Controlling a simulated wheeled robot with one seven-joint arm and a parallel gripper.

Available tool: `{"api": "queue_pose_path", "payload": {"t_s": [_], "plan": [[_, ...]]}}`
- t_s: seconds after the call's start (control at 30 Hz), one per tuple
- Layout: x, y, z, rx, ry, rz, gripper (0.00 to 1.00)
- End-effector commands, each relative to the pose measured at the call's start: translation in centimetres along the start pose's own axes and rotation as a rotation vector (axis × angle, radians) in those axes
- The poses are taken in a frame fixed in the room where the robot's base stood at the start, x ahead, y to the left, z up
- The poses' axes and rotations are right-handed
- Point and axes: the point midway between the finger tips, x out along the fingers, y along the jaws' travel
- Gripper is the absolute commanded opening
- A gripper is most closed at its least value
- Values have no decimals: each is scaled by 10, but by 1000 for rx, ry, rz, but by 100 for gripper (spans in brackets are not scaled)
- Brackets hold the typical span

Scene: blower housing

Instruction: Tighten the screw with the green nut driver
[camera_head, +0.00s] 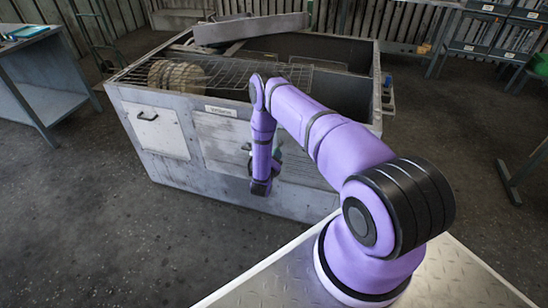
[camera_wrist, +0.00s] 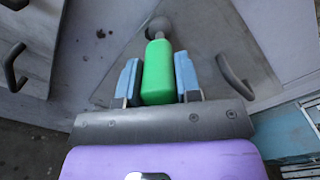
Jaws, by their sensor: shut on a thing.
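The green nut driver (camera_wrist: 157,72) is held between the blue finger pads of my gripper (camera_wrist: 157,78). Its handle points away from the wrist toward the grey housing panel. A grey round part (camera_wrist: 158,28), perhaps the screw or the driver's socket end, shows at its far end; I cannot tell whether driver and screw touch. In the head view the blower housing (camera_head: 155,130) is a large grey metal box. My arm hangs down in front of its near side and hides much of the grip area there.
A dark curved handle (camera_wrist: 232,78) stands close to the right of my gripper; another (camera_wrist: 14,68) is at the left. A wire grate (camera_head: 225,78) lies on the housing's open top. A workbench (camera_head: 45,75) stands at the left. The floor in front of the housing is clear.

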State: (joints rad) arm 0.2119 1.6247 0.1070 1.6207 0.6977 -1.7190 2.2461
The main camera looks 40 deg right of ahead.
Motion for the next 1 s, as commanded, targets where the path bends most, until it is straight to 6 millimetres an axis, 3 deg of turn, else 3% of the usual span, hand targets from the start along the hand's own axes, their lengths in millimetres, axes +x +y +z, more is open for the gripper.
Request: {"api": "queue_pose_path", "payload": {"t_s": [0.1, 0.27, 0.3, 0.4, 1.0], "plan": [[0, 0, 0, 126, 0, 0, 3], [-1, 1, 2, 142, -3, 2, 3], [-1, 1, 1, 141, -3, 2, 25], [-1, 1, 1, 140, -3, 1, 3], [-16, 1, 1, 137, -2, 2, 3]]}}
